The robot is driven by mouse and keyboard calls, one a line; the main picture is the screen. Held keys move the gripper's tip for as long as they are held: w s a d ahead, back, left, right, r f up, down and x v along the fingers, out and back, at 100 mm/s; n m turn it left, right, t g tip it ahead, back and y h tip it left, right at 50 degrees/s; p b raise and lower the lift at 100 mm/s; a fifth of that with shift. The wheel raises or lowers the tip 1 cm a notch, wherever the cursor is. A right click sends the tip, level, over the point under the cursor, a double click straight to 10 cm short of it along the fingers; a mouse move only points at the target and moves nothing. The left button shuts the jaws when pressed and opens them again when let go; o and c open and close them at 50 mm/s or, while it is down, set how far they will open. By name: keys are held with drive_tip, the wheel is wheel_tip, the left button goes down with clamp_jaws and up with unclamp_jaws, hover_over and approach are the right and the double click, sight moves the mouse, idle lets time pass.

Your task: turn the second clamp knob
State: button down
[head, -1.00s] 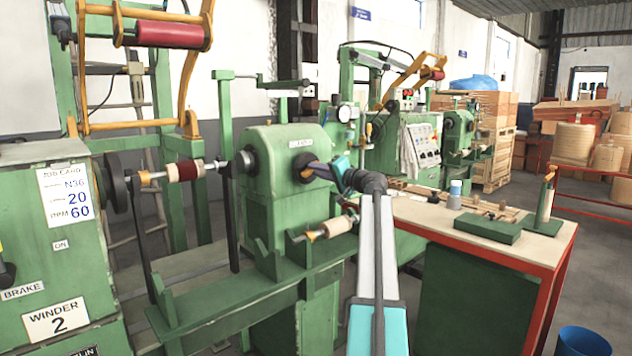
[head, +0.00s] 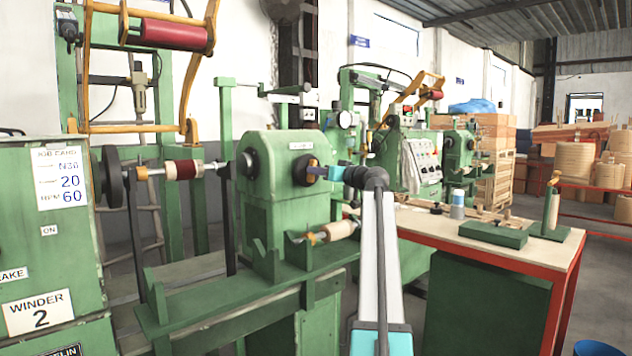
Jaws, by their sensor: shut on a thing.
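The clamp knob (head: 301,163) is a dark round knob on the right side of the green tailstock housing (head: 268,200). My gripper (head: 318,172) comes at it from the right and is shut on it. The fingers and an orange-brown bit at the knob hide part of the knob face. A dark round collar (head: 247,165) sits on the left side of the housing, on the shaft line. A dark red coil (head: 182,170) is on the shaft between the tailstock and the winder's dark disc (head: 116,177).
A pale spool (head: 340,230) lies on green V supports below my gripper. The red-edged bench (head: 440,232) at right holds a bottle (head: 457,198), a green block (head: 493,235) and small parts. The Winder 2 cabinet (head: 50,250) stands at left.

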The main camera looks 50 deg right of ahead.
drive_tip(key=shift+r+n+b, duration=0.1)
drive_tip(key=shift+n+b, duration=0.65)
drive_tip(key=shift+n, duration=0.35)
drive_tip(key=c, duration=1.7)
unclamp_jaws()
drive_tip(key=shift+w, duration=0.1)
drive_tip(key=s+p, duration=0.1)
drive_tip(key=s, duration=0.3)
drive_tip(key=s+p, duration=0.1)
drive_tip(key=s, duration=0.4)
drive_tip(key=s+a+p, duration=0.1)
drive_tip(key=s, duration=0.4)
